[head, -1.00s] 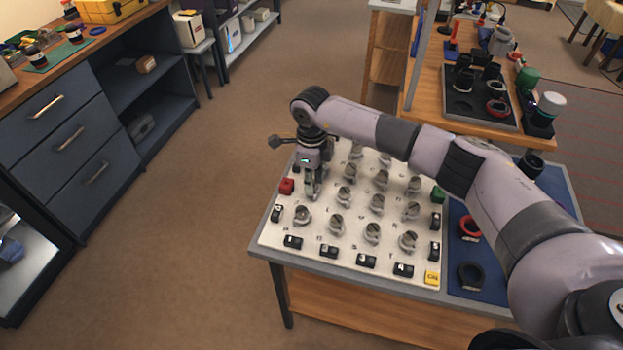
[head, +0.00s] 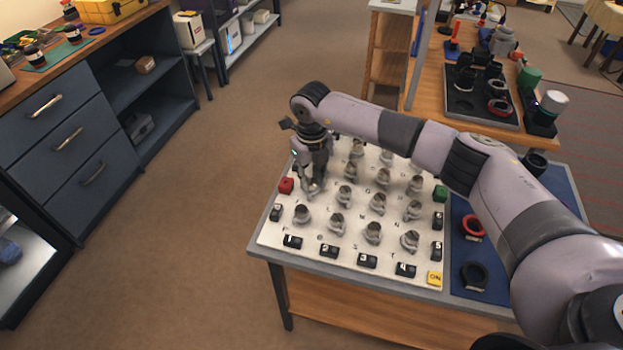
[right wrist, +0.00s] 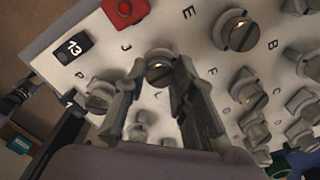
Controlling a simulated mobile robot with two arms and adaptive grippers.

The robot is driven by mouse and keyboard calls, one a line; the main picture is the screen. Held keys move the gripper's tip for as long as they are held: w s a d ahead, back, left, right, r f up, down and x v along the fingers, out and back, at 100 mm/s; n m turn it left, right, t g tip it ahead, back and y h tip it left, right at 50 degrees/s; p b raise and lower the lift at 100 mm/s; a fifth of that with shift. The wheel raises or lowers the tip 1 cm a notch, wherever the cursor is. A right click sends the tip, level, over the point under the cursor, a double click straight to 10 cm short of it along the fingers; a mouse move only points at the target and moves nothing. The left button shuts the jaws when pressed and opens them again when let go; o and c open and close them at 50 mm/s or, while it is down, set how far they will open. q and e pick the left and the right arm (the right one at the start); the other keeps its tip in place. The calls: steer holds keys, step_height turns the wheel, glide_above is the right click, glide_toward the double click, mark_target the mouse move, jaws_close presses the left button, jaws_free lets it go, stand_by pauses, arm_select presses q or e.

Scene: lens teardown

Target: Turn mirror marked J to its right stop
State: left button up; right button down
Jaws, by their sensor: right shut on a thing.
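The white board (head: 262,238) on the table carries rows of small round mirrors on grey mounts, each with a printed letter. The mirror marked J (right wrist: 160,72) shows in the right wrist view, with its J printed just up and left of it. My right gripper (right wrist: 161,82) has one finger on each side of this mirror and is shut on it. In the head view my right gripper (head: 309,188) points down at the board's left side and largely hides the mirror. My left gripper is not in view.
A red block (head: 286,185) sits just left of the gripper. Neighbouring mirrors, such as E (right wrist: 240,32), stand close by. Black numbered blocks (head: 292,242) line the board's edge, with a yellow block (head: 434,278) at the front right. A blue mat (head: 490,250) holds rings.

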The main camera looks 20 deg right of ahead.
mark_target(312, 182)
steer(key=m, duration=0.4)
steer(key=shift+m, duration=0.3)
steer(key=m, duration=0.4)
steer(key=shift+m, duration=0.4)
steer(key=c, duration=1.3)
jaws_free()
steer(key=shift+r, duration=0.15)
step_height(312, 182, up, 12)
steer(key=shift+f, duration=0.15)
